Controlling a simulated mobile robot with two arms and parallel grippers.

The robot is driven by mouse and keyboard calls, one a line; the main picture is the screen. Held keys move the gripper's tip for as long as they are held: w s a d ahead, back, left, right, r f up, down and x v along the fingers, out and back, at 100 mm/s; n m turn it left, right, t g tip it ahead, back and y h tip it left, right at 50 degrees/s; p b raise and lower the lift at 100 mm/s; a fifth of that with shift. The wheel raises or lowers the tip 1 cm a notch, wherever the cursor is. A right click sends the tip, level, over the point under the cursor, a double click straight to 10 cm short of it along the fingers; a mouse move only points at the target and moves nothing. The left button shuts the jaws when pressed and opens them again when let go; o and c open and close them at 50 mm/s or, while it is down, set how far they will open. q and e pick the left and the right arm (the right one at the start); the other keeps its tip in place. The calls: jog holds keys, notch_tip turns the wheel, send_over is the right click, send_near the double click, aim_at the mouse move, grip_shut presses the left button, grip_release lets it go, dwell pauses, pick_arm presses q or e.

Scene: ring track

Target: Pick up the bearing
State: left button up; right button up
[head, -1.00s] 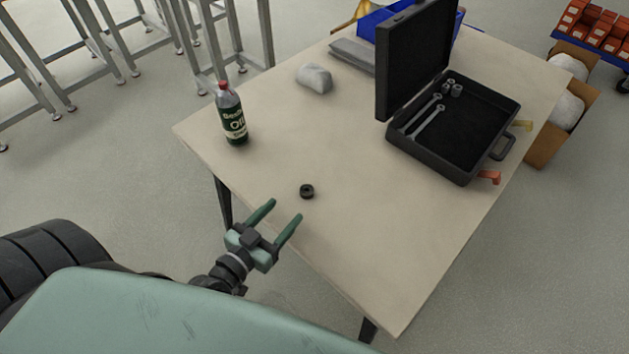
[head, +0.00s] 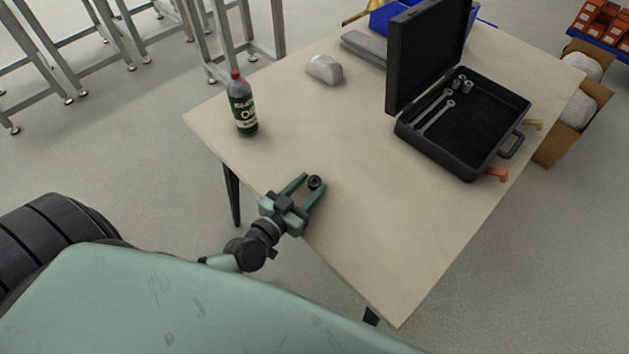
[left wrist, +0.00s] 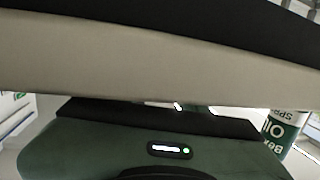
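The bearing (head: 315,182) is a small dark ring lying on the beige table (head: 370,230) near its front left edge. My left gripper (head: 313,180) reaches over that edge in the head view. Its two green fingers are spread, with the bearing between their tips. Whether a finger touches it, I cannot tell. In the left wrist view the green gripper body (left wrist: 100,150) fills the bottom, and I cannot make out the bearing there. My right gripper is in neither view.
An oil bottle (head: 242,105) stands at the table's left; it also shows in the left wrist view (left wrist: 284,130). An open black case (head: 440,155) with wrenches stands at the right. A grey-white lump (head: 324,69) and a blue bin (head: 385,20) are at the back. The table's middle is clear.

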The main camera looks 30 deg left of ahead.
pick_arm(q)
grip_shut()
jog(key=shift+r, duration=0.1)
